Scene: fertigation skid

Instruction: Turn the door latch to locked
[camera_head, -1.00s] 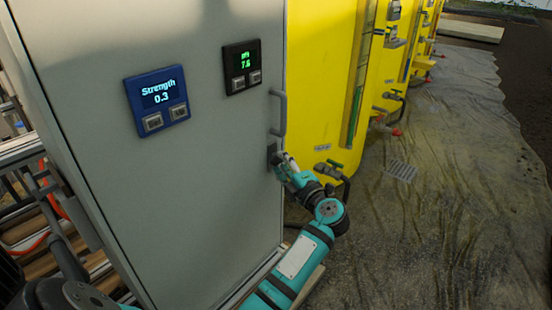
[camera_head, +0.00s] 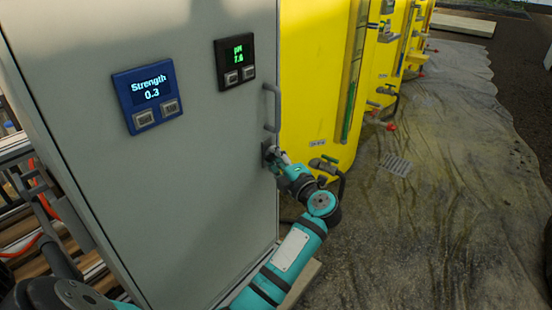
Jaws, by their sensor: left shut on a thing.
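The door latch (camera_head: 266,151) is a small dark fitting near the right edge of the grey cabinet door (camera_head: 200,200), just below the vertical grey handle (camera_head: 274,108). My left gripper (camera_head: 274,157) is at the latch, shut on it. The gripper and its wrist partly cover the latch, so I cannot tell the angle of its knob. The door looks closed. My right gripper is not in view.
The door carries a blue Strength panel (camera_head: 148,97) reading 0.3 and a black pH panel (camera_head: 235,62). Yellow tanks (camera_head: 312,80) with valves (camera_head: 326,165) stand close to the right of the cabinet.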

